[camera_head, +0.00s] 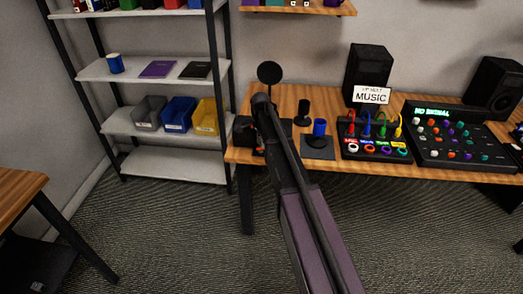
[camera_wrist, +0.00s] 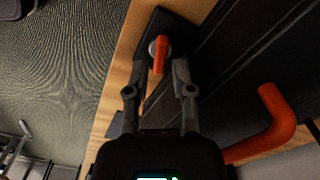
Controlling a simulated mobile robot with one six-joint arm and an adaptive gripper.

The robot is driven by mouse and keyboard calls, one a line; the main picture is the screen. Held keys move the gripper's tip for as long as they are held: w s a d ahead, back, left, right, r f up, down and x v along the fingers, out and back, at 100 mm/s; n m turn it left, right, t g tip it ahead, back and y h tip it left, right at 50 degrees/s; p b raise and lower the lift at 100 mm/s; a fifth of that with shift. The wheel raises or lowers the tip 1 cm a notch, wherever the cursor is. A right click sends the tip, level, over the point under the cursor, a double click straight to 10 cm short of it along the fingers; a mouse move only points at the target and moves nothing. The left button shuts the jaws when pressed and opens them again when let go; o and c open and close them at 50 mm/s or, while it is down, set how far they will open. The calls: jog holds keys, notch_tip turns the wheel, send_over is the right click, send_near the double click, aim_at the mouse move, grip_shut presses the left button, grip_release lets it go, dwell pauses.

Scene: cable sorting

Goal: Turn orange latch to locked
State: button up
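In the wrist view, a small orange latch (camera_wrist: 160,56) with a round silvery pivot sits on a dark plate near the wooden table edge. My gripper (camera_wrist: 161,72) is open, its two fingers well apart. The lower end of the latch lies between the fingertips in the picture, with a gap on each side. I cannot tell how close they are in depth. The latch points roughly down the picture. In the head view my arm covers most of this spot, and the latch cannot be made out clearly.
A thick orange curved handle (camera_wrist: 275,117) stands right of my gripper in the wrist view, beside a dark panel (camera_wrist: 235,65). In the head view, a blue cylinder (camera_head: 319,127), a cable box (camera_head: 375,152) and a mixer (camera_head: 455,153) are to the right. Shelves (camera_head: 155,70) stand left.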

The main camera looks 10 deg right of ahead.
jog(key=shift+f+b, duration=0.75)
jog(key=shift+f, duration=0.3)
grip_shut()
